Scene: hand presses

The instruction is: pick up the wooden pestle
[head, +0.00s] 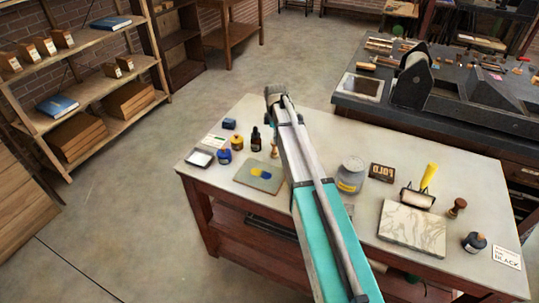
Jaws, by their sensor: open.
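A dark brown wooden piece (457,207) with a knobbed shape stands at the right of the pale table, near the marble slab. A lighter wooden piece (274,149) stands left of my arm, partly hidden by it. Either could be the pestle; I cannot tell which from this view. My gripper (273,94) is at the far end of my raised arm, above the table's back edge and apart from both pieces. It is open, and I see nothing in it.
The pale table (330,225) also holds a marble slab (413,226), a yellow-handled roller (428,177), a glass jar (350,173), a black bottle (477,241), small ink bottles (237,141) and a palette board (259,176). A dark press bench (480,115) stands behind at right. Floor is open at left.

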